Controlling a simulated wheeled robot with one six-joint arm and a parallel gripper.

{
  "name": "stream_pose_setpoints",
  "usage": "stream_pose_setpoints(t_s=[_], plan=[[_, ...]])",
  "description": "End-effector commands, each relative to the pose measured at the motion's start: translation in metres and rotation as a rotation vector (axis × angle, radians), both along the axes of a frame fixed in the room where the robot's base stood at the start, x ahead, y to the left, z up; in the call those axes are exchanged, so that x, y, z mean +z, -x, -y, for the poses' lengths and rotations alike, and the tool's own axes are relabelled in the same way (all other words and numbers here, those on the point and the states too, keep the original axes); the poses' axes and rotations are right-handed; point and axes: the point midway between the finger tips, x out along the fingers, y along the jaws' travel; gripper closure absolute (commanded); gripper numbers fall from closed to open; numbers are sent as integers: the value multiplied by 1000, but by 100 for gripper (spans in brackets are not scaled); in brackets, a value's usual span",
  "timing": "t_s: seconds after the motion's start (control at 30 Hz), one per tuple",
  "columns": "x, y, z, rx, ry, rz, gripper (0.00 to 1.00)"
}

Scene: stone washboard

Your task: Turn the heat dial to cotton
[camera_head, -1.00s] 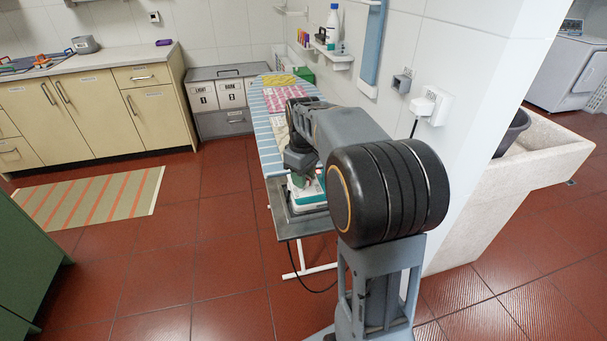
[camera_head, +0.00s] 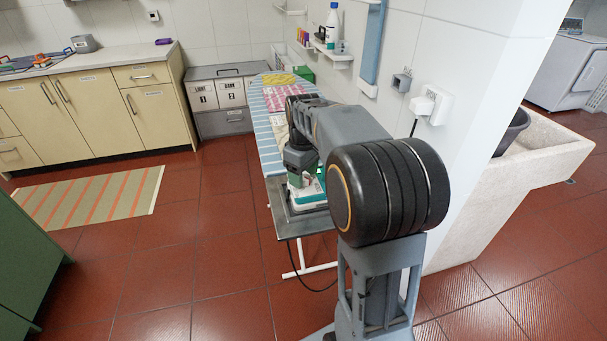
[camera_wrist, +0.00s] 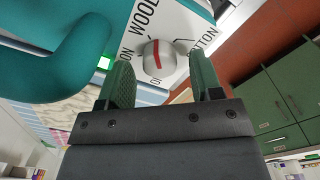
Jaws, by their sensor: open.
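The iron (camera_head: 310,195) is white and teal and sits on the metal rest at the near end of the ironing board. In the wrist view its teal handle (camera_wrist: 85,60) is at the left. The pale round heat dial (camera_wrist: 160,60) carries a red line directed roughly towards the WOOL label (camera_wrist: 145,15). A partly hidden label ending in TTON (camera_wrist: 206,38) is right of the dial. My gripper (camera_wrist: 163,82) is open, its green fingers on either side of the dial in the picture. Contact is not visible. In the head view my arm hides much of the iron.
The striped ironing board (camera_head: 268,150) stands beside the white wall, with folded cloths on it. A plug and cord (camera_head: 421,106) hang at the wall. A stone sink (camera_head: 520,180) is at the right. Red floor is open left of the board.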

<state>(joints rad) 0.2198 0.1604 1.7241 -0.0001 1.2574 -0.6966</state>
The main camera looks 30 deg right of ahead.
Motion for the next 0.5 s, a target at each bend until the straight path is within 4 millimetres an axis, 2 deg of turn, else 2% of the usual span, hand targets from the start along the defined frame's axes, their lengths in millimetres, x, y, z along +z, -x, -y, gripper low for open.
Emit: stream_pose_setpoints(t_s=[0.5], plan=[[99, 0, 0, 0, 1, 4, 41]])
